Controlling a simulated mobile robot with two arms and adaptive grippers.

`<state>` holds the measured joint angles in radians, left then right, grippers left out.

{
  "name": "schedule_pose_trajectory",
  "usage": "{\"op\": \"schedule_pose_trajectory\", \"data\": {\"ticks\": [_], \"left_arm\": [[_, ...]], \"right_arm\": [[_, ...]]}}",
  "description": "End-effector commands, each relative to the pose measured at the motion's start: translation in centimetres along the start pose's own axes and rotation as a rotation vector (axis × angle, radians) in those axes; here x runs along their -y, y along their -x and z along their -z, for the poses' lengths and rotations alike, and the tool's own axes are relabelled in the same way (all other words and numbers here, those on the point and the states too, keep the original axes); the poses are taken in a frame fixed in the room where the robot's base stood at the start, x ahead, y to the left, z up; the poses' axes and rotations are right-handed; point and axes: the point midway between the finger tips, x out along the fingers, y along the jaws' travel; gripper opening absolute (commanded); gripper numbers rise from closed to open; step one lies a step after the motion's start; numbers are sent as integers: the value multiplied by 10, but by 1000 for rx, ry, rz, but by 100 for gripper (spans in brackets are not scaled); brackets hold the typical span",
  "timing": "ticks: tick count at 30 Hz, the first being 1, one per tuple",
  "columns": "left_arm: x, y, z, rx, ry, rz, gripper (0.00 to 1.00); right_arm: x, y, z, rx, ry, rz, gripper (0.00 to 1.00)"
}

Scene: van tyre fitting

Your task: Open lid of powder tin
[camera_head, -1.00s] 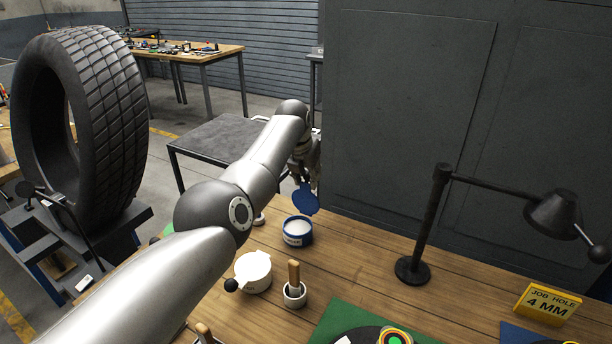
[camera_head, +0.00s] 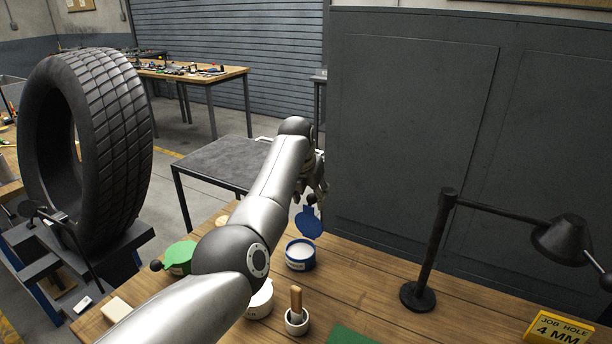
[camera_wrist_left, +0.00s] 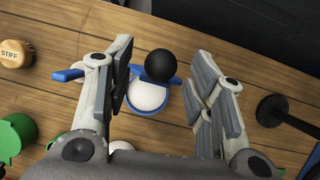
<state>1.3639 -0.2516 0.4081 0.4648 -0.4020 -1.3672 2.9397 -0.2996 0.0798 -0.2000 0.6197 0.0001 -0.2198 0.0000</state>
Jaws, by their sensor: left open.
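The blue tin (camera_head: 300,262) stands on the wooden bench with white powder in it. Its blue lid (camera_head: 309,222) stands raised at the tin's back edge, with a black ball knob (camera_head: 311,199) at its top. My left gripper (camera_head: 319,188) is above and behind the lid, partly hidden by my arm. In the left wrist view its fingers (camera_wrist_left: 166,90) are spread apart, with the black knob (camera_wrist_left: 160,65) between them and the tin's white powder (camera_wrist_left: 147,97) below. Whether a finger touches the knob I cannot tell. My right gripper is not seen.
A green tin (camera_head: 180,262) and a partly hidden white tin (camera_head: 262,305) stand on the bench. Beside them is a small white pot (camera_head: 297,322) with a wooden handle. A black lamp (camera_head: 417,296) stands right, and a dark cabinet (camera_head: 400,130) rises behind.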

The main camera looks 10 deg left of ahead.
Motion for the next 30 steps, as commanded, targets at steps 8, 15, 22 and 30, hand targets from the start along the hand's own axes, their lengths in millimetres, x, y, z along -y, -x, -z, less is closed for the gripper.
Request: {"op": "schedule_pose_trajectory", "data": {"ticks": [8, 15, 22, 30], "left_arm": [[2, 37, 0, 3, 2, 3, 49], [2, 77, 0, 0, 0, 3, 49], [2, 93, 1, -3, 0, 3, 49], [2, 94, 1, -3, 0, 3, 49]], "right_arm": [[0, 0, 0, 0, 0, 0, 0], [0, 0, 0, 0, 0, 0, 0], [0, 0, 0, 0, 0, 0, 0], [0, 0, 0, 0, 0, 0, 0]]}}
